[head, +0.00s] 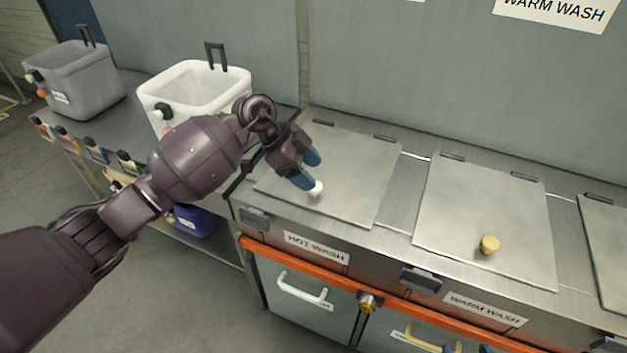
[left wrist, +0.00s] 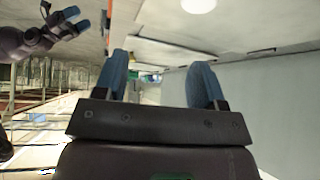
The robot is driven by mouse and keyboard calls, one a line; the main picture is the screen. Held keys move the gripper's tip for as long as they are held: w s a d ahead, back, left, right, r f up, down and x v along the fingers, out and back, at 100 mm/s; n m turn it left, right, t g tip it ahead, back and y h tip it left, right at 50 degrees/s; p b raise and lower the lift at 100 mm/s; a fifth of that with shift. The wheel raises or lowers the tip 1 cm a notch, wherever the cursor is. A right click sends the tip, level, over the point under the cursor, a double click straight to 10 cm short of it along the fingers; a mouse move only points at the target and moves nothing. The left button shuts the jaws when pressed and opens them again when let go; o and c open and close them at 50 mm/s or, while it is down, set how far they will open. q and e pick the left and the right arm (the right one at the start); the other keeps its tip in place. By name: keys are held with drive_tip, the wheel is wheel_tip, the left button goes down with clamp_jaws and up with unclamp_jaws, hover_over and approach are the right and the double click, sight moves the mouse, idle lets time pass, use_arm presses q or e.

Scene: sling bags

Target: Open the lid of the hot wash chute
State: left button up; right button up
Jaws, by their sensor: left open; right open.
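The hot wash lid (head: 355,180) is a flat metal plate lying closed on the counter, above the HOT WASH label (head: 316,247). Its white knob (head: 316,189) stands near the front edge, partly hidden by my gripper. My left gripper (head: 309,169) is open just above the lid, its blue fingertips close to the knob; contact cannot be told. In the left wrist view, the white knob (left wrist: 198,4) shows at the top edge, beyond the open fingers. My right gripper (left wrist: 75,22) is open and empty at the upper left of that view; in the head view only blue tips (head: 459,346) show at the bottom edge.
The warm wash lid (head: 500,215) with a yellow knob (head: 489,244) lies closed to the right. An orange rail (head: 440,303) runs along the front. A white bin (head: 190,85) and a grey bin (head: 78,80) stand on the left. A wall rises behind the counter.

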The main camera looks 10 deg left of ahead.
use_arm(q)
drive_tip(key=w+a+r+n+y, duration=0.2)
drive_tip(key=w+a+y, duration=0.1)
drive_tip(key=shift+t, duration=0.3)
drive_tip(key=b+x, duration=0.1)
drive_tip(key=x, duration=0.9)
drive_tip(key=shift+f, duration=0.1)
drive_tip(key=c, duration=0.3)
clamp_jaws()
drive_tip(key=shift+w+r, duration=0.15)
drive_tip(key=shift+r, duration=0.25)
drive_tip(key=r+p, duration=0.1)
drive_tip(key=r, duration=0.1)
drive_tip(key=w+r+g+p, duration=0.1)
drive_tip(key=r, duration=0.1)
drive_tip(key=r+g+p, duration=0.1)
drive_tip(key=r, duration=0.1)
drive_tip(key=shift+w+d+y+p, duration=0.25)
drive_tip(key=shift+w+y+p, duration=0.05)
drive_tip(key=shift+y, duration=0.1)
drive_tip(key=w+d+r+n+g+y+b, duration=0.1)
drive_tip(key=w+r+g+b, duration=0.3)
drive_tip(key=r, duration=0.5)
drive_tip(key=shift+w+d+r+g+b, duration=0.25)
drive_tip(key=shift+w+d+b, duration=0.2)
drive_tip(key=shift+w+b, duration=0.8)
use_arm(e)
drive_tip(key=shift+a+f, duration=0.2)
drive_tip(key=shift+f, duration=1.85)
